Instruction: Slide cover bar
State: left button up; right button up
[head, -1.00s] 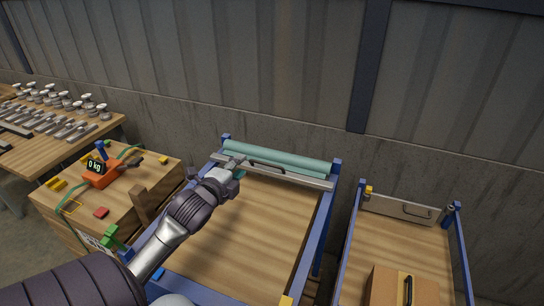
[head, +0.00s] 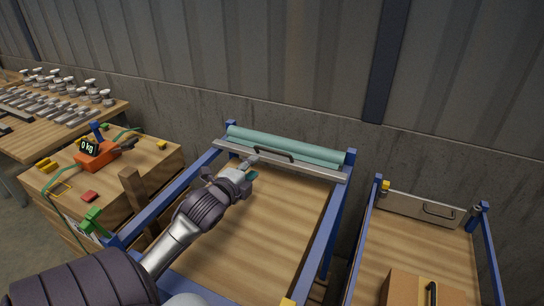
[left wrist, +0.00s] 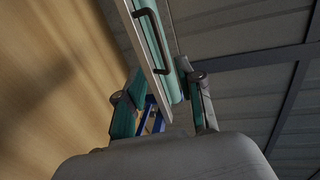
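The cover bar (head: 318,171) is a grey metal strip with a dark handle (head: 272,154). It lies across the far end of a blue-framed wooden bed. A teal roll (head: 285,146) lies behind it. My left gripper (head: 252,168) is near the left part of the bar, below the handle's left end. In the left wrist view the fingers (left wrist: 163,105) are spread, with the bar (left wrist: 140,40) running between them at a slant. Its handle (left wrist: 153,38) shows beyond the fingertips. I cannot tell whether a finger touches the bar. My right gripper is not in view.
Blue rails (head: 324,235) flank the bed. A second blue-railed bed at the right has its own handled plate (head: 419,207) and a cardboard box (head: 407,290). At the left, a wooden crate carries an orange scale (head: 96,155). A wall stands close behind.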

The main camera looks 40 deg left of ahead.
aim_at(271, 151)
pick_arm(q)
jog(key=x, duration=1.3)
jog(key=shift+w, duration=0.3)
jog(key=shift+c, duration=0.3)
grip_shut()
jog(key=shift+p, duration=0.3)
